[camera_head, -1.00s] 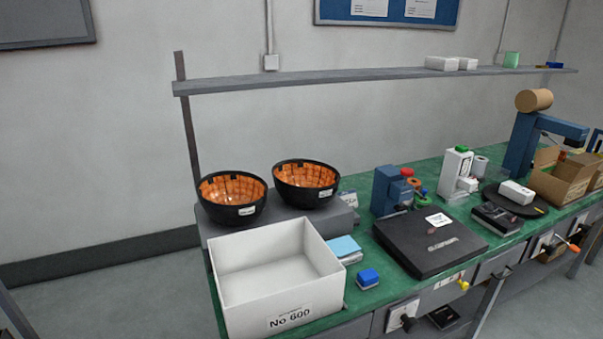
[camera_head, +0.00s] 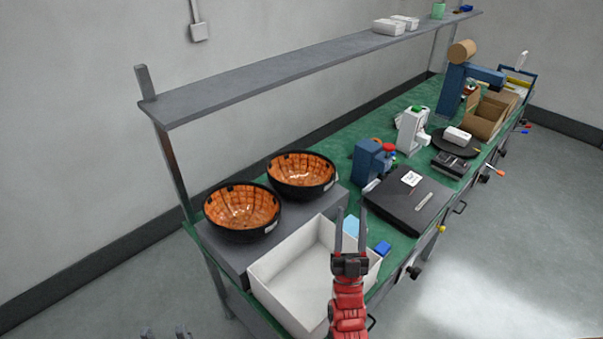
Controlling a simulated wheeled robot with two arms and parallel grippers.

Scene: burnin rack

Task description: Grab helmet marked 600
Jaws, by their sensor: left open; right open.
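Two upturned black helmets with orange padded insides sit side by side on a grey raised block (camera_head: 232,258): a left helmet (camera_head: 240,207) and a right helmet (camera_head: 302,172). Each has a small white label on its rim, too small to read. A white open box (camera_head: 300,275) stands in front of them and looks empty; its front label is out of sight. My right gripper (camera_head: 351,214) is open and empty, over the right side of the box and apart from both helmets. My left gripper (camera_head: 165,332) shows only its fingertips at the bottom edge, open, well below the helmets.
A grey shelf (camera_head: 310,72) on posts runs above the back of the green bench. Floor is clear at the left.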

